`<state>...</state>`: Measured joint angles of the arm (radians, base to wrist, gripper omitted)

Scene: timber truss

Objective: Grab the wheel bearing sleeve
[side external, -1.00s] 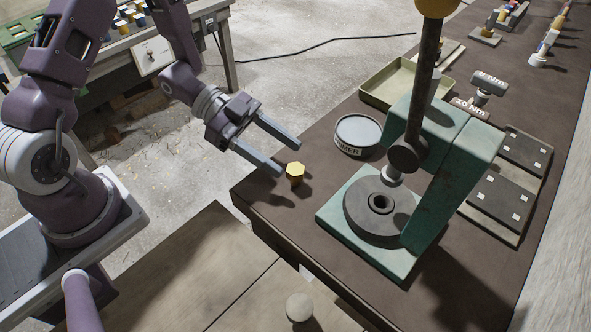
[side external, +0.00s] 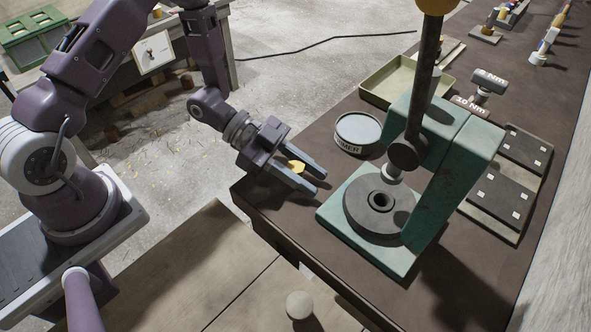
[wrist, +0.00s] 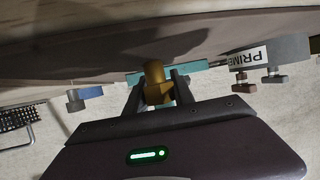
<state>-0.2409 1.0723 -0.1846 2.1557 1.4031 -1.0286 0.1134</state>
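The wheel bearing sleeve appears to be the small brass-yellow piece with a six-sided top (side external: 296,167), upright near the bench's left corner. In the wrist view it is a brass cylinder (wrist: 155,76) with a wider end. My gripper (side external: 318,184) is low over the bench with one finger on each side of the sleeve, and the fingertips reach past it. In the wrist view my gripper (wrist: 158,75) appears open, with narrow gaps between its fingers and the sleeve. Any contact is hard to make out, and the sleeve's lower part is hidden in the side view.
A green press (side external: 345,245) with a dark round plate stands right of my gripper. A primer tin (side external: 358,131) and a shallow tray (side external: 408,80) stand behind. A pale ball-shaped knob (side external: 299,306) is in front. The bench's left edge (side external: 248,208) is close to my gripper.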

